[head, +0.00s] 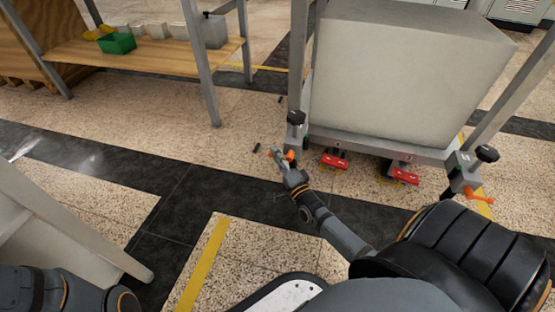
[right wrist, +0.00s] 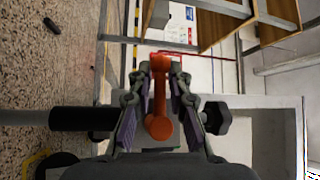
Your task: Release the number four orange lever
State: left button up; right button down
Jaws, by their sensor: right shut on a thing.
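An orange lever (head: 291,155) sits at the foot of the gantry's left post, under a grey clamp block (head: 296,131) with a black knob. My right gripper (head: 278,156) is at this lever. In the right wrist view the orange lever (right wrist: 160,98) lies lengthwise between the two fingers of my right gripper (right wrist: 158,82), which are shut on it. A second orange lever (head: 481,196) sticks out at the right post, apart from my grippers. I cannot read a number on either lever. My left gripper is out of view; only part of my left arm shows at bottom left.
A large grey block (head: 405,80) fills the gantry frame. Two red caster pedals (head: 334,161) (head: 404,175) sit below its lower beam. A wooden shelf bench (head: 150,52) with a green bin (head: 117,43) stands back left. The floor between is mostly clear.

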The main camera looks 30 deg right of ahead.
dwell(0.5)
jog(key=c, duration=1.3)
grip_release()
jog(key=shift+s, duration=0.15)
jog(key=s, duration=0.4)
jog(key=s+f, duration=0.1)
jog(key=s, duration=0.2)
jog(key=s+a+f, duration=0.1)
jog(key=s, duration=0.3)
jog(key=shift+s, duration=0.3)
